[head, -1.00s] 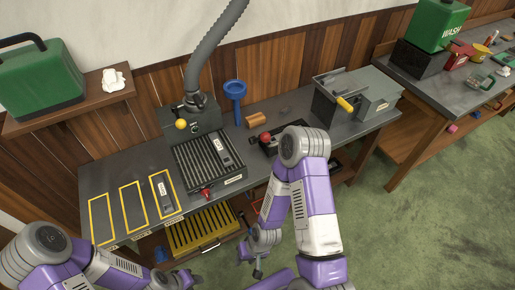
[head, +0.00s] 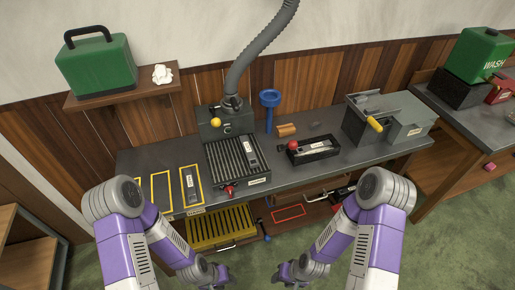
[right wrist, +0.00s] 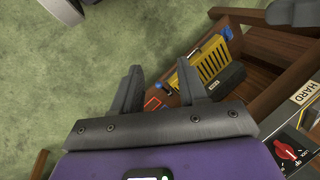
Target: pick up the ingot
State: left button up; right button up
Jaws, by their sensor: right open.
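A grey labelled bar that looks like an ingot (head: 190,184) lies inside a yellow outline at the left of the workbench (head: 330,170). A similar labelled bar (head: 250,152) lies on the ribbed black rack. I cannot tell for sure which is the ingot. My left gripper (head: 217,277) is low in front of the bench, apart from both bars; its jaw opening is unclear. My right gripper (head: 290,274) is beside it, also low and away from the bars. In the right wrist view its fingers (right wrist: 160,88) are apart with nothing between them.
A ribbed rack (head: 228,162) with a red knob, a black tray (head: 320,152) with a red ball and a grey machine (head: 375,120) stand on the bench. A yellow slatted crate (head: 215,228) sits on the lower shelf. Green floor (head: 440,235) is free at right.

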aim_at(249, 150)
jog(key=i, duration=0.4)
jog(key=u, duration=0.55)
jog(key=k, duration=1.35)
jog(key=z, duration=0.15)
jog(key=i, duration=0.65)
jog(key=z, duration=0.65)
jog(key=i, duration=0.85)
jog(key=u, duration=0.2)
